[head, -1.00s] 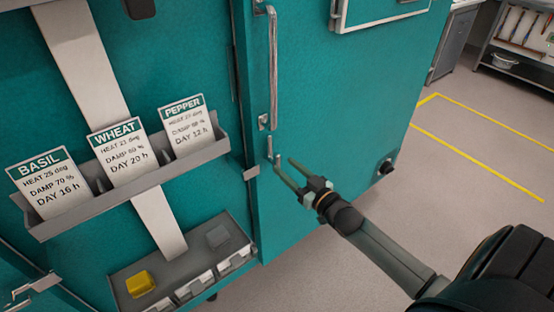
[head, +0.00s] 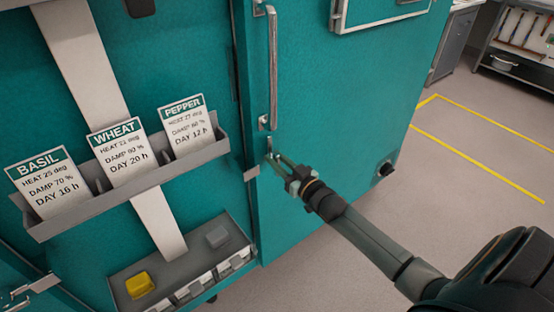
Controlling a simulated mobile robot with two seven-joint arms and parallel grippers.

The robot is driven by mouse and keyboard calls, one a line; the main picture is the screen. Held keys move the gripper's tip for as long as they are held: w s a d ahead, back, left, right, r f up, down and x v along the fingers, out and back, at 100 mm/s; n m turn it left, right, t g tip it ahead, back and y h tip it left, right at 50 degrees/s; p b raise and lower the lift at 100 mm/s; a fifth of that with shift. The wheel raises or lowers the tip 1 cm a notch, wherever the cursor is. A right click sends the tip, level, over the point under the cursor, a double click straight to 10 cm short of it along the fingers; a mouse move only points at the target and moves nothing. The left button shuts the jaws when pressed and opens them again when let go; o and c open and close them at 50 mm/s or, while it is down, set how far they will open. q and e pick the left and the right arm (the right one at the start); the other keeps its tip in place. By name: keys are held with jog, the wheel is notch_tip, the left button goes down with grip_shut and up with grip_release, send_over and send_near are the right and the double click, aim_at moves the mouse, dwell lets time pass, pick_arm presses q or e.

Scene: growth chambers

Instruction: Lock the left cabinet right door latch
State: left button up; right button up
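The latch (head: 268,145) is a small metal lever low on the teal cabinet door (head: 330,120), just below the long vertical handle (head: 273,65). The lever stands roughly upright. My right gripper (head: 276,158) is at the latch's lower end, its two thin fingers still apart. The fingertips overlap the lever in the picture, hiding its lower part; I cannot tell whether they touch it. My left gripper is not in view.
A grey card rack (head: 130,188) with BASIL, WHEAT and PEPPER cards hangs on the left. Below it a grey tray (head: 175,262) holds a yellow block (head: 139,284) and a grey block (head: 217,236). Open floor with yellow lines (head: 475,155) lies to the right.

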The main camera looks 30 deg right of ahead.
grip_shut()
dwell(1.0)
